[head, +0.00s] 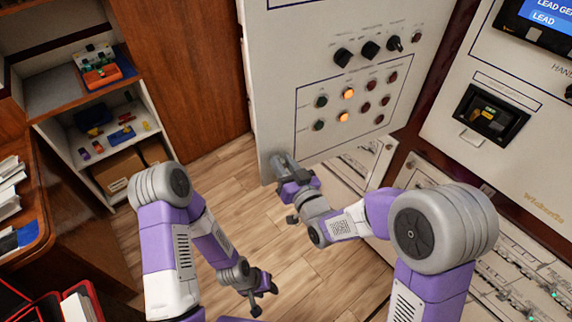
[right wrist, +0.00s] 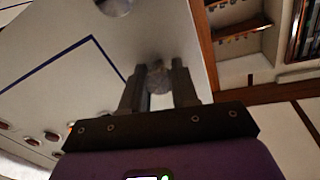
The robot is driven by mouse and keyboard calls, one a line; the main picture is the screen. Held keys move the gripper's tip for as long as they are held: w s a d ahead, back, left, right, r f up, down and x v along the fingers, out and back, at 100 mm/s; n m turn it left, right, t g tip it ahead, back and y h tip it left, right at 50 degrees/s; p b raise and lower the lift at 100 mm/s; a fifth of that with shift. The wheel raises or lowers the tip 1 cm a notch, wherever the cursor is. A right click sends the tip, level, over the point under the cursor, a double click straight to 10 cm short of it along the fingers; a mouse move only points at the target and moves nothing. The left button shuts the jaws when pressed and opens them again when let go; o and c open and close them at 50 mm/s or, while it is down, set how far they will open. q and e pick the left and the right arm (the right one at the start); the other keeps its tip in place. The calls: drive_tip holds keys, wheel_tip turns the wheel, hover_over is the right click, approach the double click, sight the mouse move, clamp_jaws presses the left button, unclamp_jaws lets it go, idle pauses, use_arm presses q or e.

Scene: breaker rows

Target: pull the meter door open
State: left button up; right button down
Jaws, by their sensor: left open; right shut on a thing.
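The meter door (head: 290,85) is a large white panel with dark knobs, orange lamps and red and green buttons. It stands out at an angle from the wall, with floor visible below its lower edge. My right gripper (head: 285,168) is at the door's lower left corner. The right wrist view shows its two fingers (right wrist: 160,88) shut around a round grey knob (right wrist: 158,78) on the door's face. My left gripper (head: 265,287) is open and empty, low over the floor and apart from the door.
A white panel (head: 545,180) with a screen and a black socket is at the right. Lower breaker panels (head: 520,275) are at the bottom right. Shelves (head: 85,165) with small parts and a wooden desk (head: 45,215) are at the left. Wood floor (head: 215,160) is free between them.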

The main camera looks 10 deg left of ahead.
idle(0.3)
drive_tip(key=c, duration=0.8)
unclamp_jaws()
drive_tip(key=shift+c, duration=0.2)
drive_tip(key=v, duration=0.4)
drive_tip(key=shift+s+d, duration=0.2)
drive_tip(key=shift+s, duration=0.15)
drive_tip(key=shift+b+v, duration=1.4)
drive_tip(key=shift+b, duration=1.65)
drive_tip(key=shift+r, duration=0.1)
